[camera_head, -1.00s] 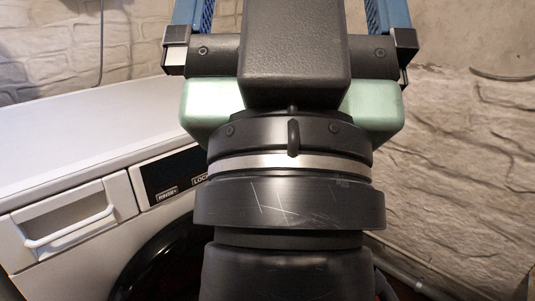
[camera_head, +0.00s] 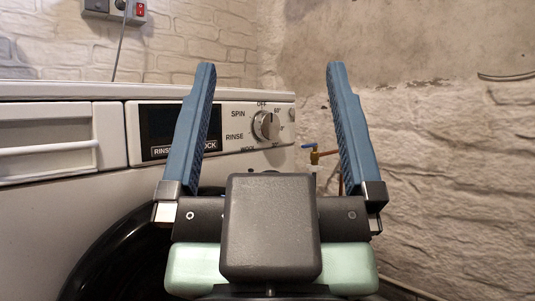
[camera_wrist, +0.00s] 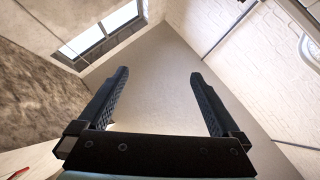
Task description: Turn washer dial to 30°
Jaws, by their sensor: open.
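The washer dial (camera_head: 266,126) is a round silver knob on the right part of the washer's front panel in the head view, with printed marks around it, OFF at the top. My gripper (camera_head: 270,70) is open and empty, its two blue fingers pointing up in front of the panel. The dial shows between the fingers, nearer the left one; they do not appear to touch it. The left finger hides part of the panel's display. The wrist view shows the open fingers (camera_wrist: 158,75) against ceiling and walls; the dial is not visible there.
The white washer (camera_head: 60,220) has a detergent drawer (camera_head: 50,145) at left and a dark round door (camera_head: 115,255) below. A tap with a blue handle (camera_head: 310,146) is on the wall right of the washer. A wall socket (camera_head: 127,10) with a cable is above.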

